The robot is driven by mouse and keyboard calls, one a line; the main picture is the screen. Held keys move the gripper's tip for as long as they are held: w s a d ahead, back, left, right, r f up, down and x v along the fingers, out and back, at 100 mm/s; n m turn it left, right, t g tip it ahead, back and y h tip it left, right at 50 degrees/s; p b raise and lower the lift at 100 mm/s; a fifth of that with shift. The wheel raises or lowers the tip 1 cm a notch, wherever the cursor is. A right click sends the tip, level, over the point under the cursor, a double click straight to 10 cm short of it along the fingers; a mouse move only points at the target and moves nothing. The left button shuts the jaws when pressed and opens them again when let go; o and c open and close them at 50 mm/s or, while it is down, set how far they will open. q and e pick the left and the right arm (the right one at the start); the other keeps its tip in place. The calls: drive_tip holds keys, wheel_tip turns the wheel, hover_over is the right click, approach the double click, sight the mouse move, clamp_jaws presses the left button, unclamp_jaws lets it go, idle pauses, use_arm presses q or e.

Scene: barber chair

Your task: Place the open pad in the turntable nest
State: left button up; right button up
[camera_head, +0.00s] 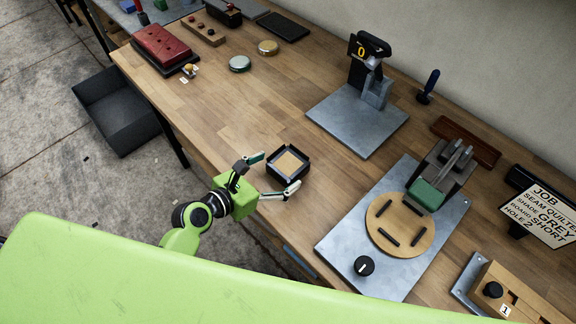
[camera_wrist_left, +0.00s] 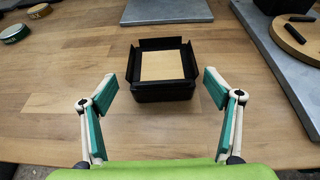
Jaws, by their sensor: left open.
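The open pad (camera_head: 289,163) looks like a small black square tray with raised flaps and a tan inside. It sits on the wooden table. In the left wrist view the pad (camera_wrist_left: 162,69) is straight ahead, beyond the fingertips. My left gripper (camera_head: 275,171) is open and empty at table level, with its fingers spread toward the pad's near side; it also shows in the left wrist view (camera_wrist_left: 161,90). The turntable (camera_head: 398,229) is a round wooden disc with several dark bars marking the nest, on a grey metal plate. The nest is empty. My right gripper is not in view.
A grey plate with a black device showing 0 (camera_head: 357,117) stands behind the pad. A press-like fixture with a green block (camera_head: 426,194) overhangs the turntable's back edge. A job sign (camera_head: 542,213) stands at right. Bare table lies left of the pad.

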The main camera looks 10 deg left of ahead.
sight(282, 169)
use_arm(q)
drive_tip(key=x, duration=0.5)
drive_tip(key=shift+s+d+p, duration=0.1)
drive_tip(key=shift+s+p, duration=0.05)
drive_tip(key=shift+p, duration=0.15)
drive_tip(key=c, duration=1.5)
drive_tip(key=shift+o, duration=0.2)
